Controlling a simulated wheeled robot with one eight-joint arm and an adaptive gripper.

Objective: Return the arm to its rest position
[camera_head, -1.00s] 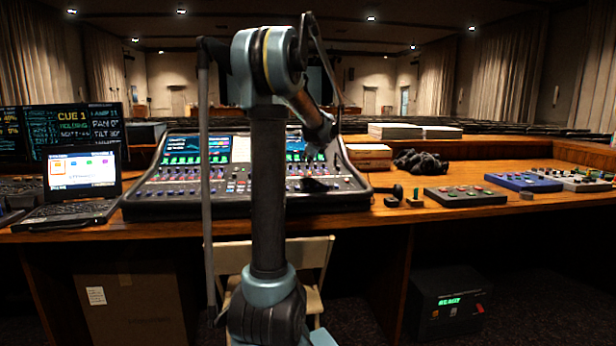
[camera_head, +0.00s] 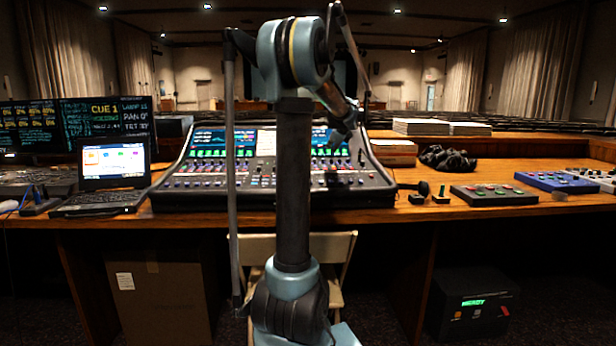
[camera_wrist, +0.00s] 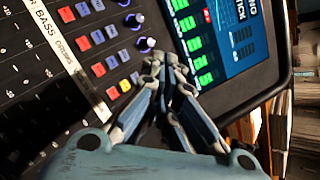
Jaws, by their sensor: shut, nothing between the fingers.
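My arm (camera_head: 294,190) stands upright in the middle of the head view. It bends at the top, and the forearm slopes down over the mixing console (camera_head: 172,192). My gripper (camera_wrist: 165,62) shows clearly in the wrist view, its fingertips together and nothing between them. It is above the console, in front of a row of knobs and coloured buttons (camera_wrist: 112,62) and beside a lit screen (camera_wrist: 235,40). In the head view the gripper is small and dark against the console, so its gap to the surface cannot be told.
An open laptop (camera_head: 112,165) and monitors stand left of the console. Paper stacks (camera_head: 420,127), a black cloth heap (camera_head: 447,158) and control boxes (camera_head: 493,195) lie to the right. A folding chair (camera_head: 335,250) is under the desk, behind my arm. A cardboard box (camera_head: 160,300) stands below left.

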